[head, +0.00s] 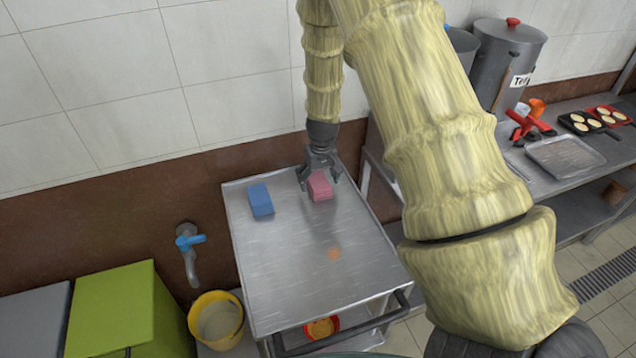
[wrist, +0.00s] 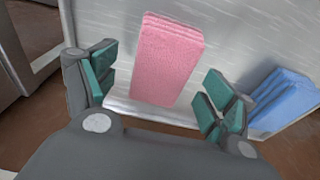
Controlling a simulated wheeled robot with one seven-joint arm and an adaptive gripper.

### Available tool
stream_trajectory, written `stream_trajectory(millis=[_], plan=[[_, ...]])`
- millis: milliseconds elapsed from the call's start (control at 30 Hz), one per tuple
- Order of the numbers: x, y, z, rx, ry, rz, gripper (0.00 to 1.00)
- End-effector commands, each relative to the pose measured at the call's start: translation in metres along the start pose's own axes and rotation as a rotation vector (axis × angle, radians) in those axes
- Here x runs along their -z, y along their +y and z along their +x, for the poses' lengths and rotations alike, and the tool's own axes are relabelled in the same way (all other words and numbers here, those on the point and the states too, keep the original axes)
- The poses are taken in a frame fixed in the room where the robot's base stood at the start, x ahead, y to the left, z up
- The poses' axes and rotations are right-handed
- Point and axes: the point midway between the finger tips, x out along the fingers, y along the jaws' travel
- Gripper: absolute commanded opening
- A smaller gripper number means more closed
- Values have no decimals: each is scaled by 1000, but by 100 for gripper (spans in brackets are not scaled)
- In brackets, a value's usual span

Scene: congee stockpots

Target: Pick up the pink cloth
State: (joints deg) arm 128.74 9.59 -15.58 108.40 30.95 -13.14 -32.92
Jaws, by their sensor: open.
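The pink cloth (head: 320,186) is a folded block lying on the steel cart top near its wall-side edge. It also shows in the wrist view (wrist: 165,62), between and beyond my fingers. My gripper (head: 319,178) is open, with its fingers at either side of the cloth in the head view. In the wrist view my gripper (wrist: 158,90) has teal pads spread apart, and a gap shows between each pad and the cloth. I cannot tell the exact height of the fingertips above the cart.
A blue folded cloth (head: 261,200) lies left of the pink one on the cart (head: 290,285). A wall tap (head: 189,243), a yellow bucket (head: 216,320) and a green box (head: 125,310) are at the left. A counter with a tray (head: 565,157) and a stockpot (head: 505,60) is at the right.

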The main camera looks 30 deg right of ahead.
Motion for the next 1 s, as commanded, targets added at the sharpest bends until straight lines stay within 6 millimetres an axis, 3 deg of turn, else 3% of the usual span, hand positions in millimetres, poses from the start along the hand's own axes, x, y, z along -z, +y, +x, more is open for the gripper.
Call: stream_trajectory(millis=[200, 467, 733, 867, 1000], plan=[[0, 0, 13, 0, -1, 1, 84], [0, 0, 14, 0, 0, 1, 84], [0, 0, 14, 0, 0, 1, 38], [0, 0, 14, 0, 0, 1, 31], [0, 0, 14, 0, 0, 1, 31]])
